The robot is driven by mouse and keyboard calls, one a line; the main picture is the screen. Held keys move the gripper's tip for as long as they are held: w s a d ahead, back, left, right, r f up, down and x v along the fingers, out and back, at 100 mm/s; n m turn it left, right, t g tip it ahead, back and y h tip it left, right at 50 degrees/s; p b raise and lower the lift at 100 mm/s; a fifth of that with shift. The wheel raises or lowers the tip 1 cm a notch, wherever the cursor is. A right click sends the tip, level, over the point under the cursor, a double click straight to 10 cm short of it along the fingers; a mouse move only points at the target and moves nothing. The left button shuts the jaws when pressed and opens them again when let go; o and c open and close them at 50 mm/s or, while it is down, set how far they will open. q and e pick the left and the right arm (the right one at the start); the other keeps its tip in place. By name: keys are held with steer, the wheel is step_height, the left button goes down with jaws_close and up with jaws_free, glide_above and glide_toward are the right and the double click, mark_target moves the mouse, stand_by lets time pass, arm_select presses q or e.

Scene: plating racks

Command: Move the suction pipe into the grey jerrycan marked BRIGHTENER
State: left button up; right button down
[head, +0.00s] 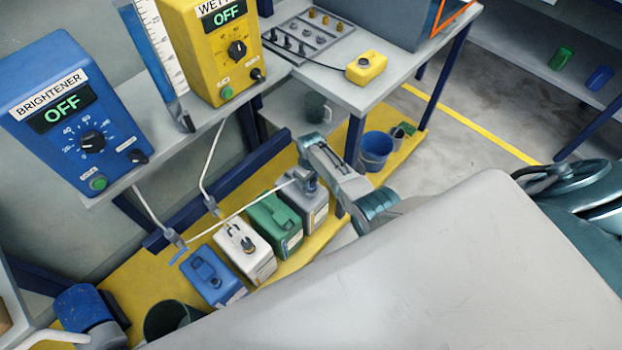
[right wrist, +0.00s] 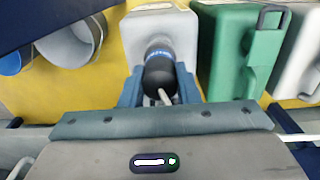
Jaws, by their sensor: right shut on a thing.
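The grey jerrycan (head: 318,217) stands at the right end of a row of cans on a yellow floor strip; I cannot read its label. It also shows in the right wrist view (right wrist: 133,38). My right gripper (head: 306,178) is over its top, with the fingers (right wrist: 159,88) shut on the dark head of the suction pipe (right wrist: 158,72), which has a blue band. A thin white hose runs left from the gripper. The pipe's head is over the can's top; its lower end is hidden, so I cannot tell how deep it sits. My left gripper is not in view.
Green (head: 272,222), white (head: 236,240) and blue (head: 203,287) jerrycans stand to the left, close together. A blue bucket (head: 376,152) is to the right. Above are the blue BRIGHTENER box (head: 60,110) and a yellow box (head: 210,50), both reading OFF. A table leg stands near the grey can.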

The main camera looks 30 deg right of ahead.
steer(key=shift+f+b, duration=0.65)
steer(key=shift+f, duration=0.25)
steer(key=c, duration=1)
jaws_free()
steer(key=shift+r+p, duration=0.3)
steer(key=shift+r, duration=0.3)
step_height(320, 180, up, 10)
steer(key=shift+f+p, duration=0.15)
steer(key=shift+p, duration=1.05)
steer(key=shift+s+f, duration=0.1)
